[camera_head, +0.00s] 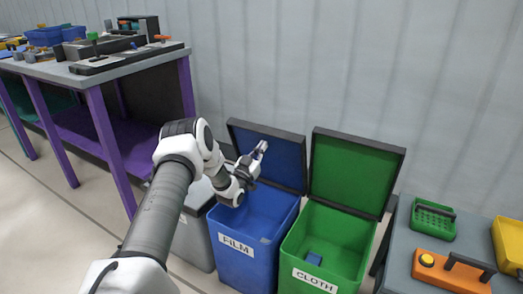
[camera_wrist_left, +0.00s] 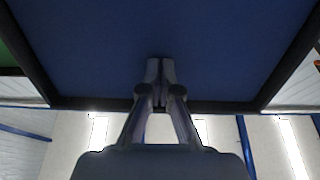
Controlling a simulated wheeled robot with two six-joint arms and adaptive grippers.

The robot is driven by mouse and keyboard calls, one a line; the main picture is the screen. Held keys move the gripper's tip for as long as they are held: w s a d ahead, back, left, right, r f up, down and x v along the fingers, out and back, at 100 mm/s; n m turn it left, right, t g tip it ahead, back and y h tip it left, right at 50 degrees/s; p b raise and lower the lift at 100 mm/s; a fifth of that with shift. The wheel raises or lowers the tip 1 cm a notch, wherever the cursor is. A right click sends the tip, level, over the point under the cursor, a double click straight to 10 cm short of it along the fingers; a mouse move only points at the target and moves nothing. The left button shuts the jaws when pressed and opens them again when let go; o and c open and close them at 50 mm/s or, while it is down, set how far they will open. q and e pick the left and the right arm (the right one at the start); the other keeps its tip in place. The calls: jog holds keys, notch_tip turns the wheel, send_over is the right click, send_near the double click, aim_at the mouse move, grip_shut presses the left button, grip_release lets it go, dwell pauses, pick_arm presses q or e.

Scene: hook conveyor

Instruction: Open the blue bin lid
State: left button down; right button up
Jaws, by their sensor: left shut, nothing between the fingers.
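The blue bin (camera_head: 245,262), labelled FILM, stands against the wall in the head view. Its lid (camera_head: 284,163) is raised and leans back, showing its blue inner face and dark frame. The lid's inner face (camera_wrist_left: 80,50) also fills the upper part of the left wrist view. My left gripper (camera_head: 262,147) is shut and empty, in front of the lid's inner face and above the bin opening. In the wrist view its fingertips (camera_wrist_left: 160,68) overlap the lid; I cannot tell whether they touch it. My right gripper is not in view.
A grey bin (camera_head: 192,240) stands left of the blue bin. A purple-legged bench (camera_head: 100,125) and a grey table (camera_head: 402,262) flank them.

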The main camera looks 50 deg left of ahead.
pick_arm(q)
jog(key=w+p, duration=0.1)
jog(key=w+a+r+g+p, duration=0.1)
jog(key=w, duration=0.1)
jog(key=w+r+g+h+p, duration=0.1)
jog(key=shift+w+a+r, duration=0.1)
jog(key=shift+w+a, duration=0.1)
jog(key=shift+w, duration=0.1)
jog(key=shift+w+a+f+b, duration=0.1)
jog(key=shift+w+a+b, duration=0.1)
jog(key=shift+w+b, duration=0.35)
jog(key=shift+w+a+f+b, duration=0.15)
jog(key=shift+w+b, duration=0.25)
jog(key=shift+w, duration=0.2)
jog(key=shift+w+a+r, duration=0.1)
jog(key=shift+w, duration=0.15)
jog(key=shift+s+r, duration=0.1)
